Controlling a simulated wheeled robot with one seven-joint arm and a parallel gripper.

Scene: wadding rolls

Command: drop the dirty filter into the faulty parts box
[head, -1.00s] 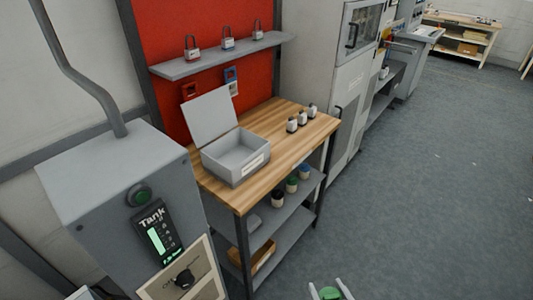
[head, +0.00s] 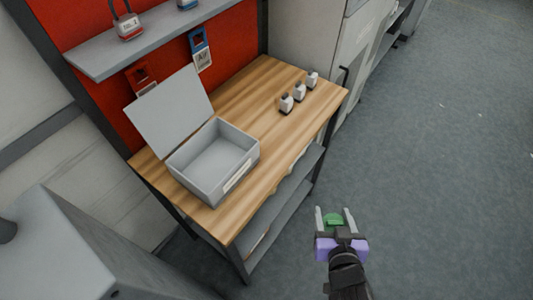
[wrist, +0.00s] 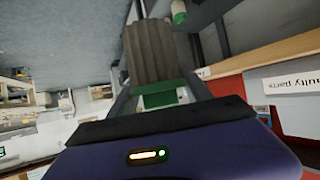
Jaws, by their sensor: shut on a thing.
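The dirty filter (wrist: 153,55) is a grey-brown pleated cylinder with a green end. My gripper (head: 335,217) is shut on it at the green end, which shows between the fingers in the head view. The faulty parts box (head: 193,183) is a grey box with its lid open, on the wooden workbench. It looks empty inside. Its label, reading "ulty parts", shows at the right of the wrist view (wrist: 291,86). My gripper is to the right of the bench and apart from the box.
The wooden workbench (head: 262,95) has several small white-and-black items (head: 299,92) near its right end. A shelf with padlocks (head: 128,27) is above on a red panel. A grey cabinet (head: 316,40) stands beyond the bench. Grey floor to the right is clear.

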